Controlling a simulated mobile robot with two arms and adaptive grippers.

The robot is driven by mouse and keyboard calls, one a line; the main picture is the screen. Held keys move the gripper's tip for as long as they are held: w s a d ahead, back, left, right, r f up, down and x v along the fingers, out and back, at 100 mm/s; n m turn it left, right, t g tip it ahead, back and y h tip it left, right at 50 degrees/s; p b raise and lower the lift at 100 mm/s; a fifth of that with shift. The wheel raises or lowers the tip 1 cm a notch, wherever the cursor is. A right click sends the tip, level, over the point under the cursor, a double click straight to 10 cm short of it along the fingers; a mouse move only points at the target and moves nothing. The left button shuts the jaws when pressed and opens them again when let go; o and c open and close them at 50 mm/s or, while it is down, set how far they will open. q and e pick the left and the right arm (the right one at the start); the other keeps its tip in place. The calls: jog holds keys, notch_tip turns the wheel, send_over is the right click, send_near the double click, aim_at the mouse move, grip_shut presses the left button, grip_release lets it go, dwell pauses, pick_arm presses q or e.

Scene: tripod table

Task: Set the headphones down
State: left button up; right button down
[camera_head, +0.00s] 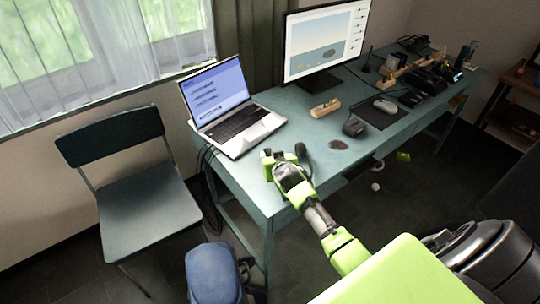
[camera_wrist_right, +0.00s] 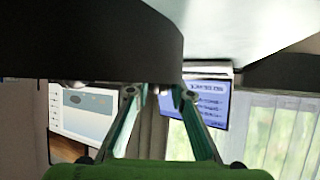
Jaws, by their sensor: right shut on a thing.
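The dark headphones (camera_head: 303,152) are at my right gripper (camera_head: 279,158), above or on the front left part of the table (camera_head: 240,172), in front of the laptop. My right gripper is shut on them; its green fingers and wrist hide part of them. In the right wrist view, the headphones (camera_wrist_right: 90,40) show as a large dark curved band very close to the camera, with the gripper's fingers (camera_wrist_right: 158,92) reaching up to it. I cannot tell whether the headphones touch the tabletop. My left gripper is not in view.
An open laptop (camera_head: 235,118) stands behind the gripper. A monitor (camera_head: 325,45), a wooden block (camera_head: 325,108), a small dark object (camera_head: 353,126) and a mouse (camera_head: 385,106) on a dark mat are to the right. A chair (camera_head: 140,195) stands left; a blue stool or bag (camera_head: 213,272) is in front.

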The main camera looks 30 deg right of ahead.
jog(key=shift+f, duration=0.15)
jog(key=c, duration=1.8)
grip_release()
jog(key=shift+s+r, duration=0.1)
jog(key=shift+r, duration=0.15)
jog(key=v, duration=1.2)
jog(key=shift+f, duration=0.1)
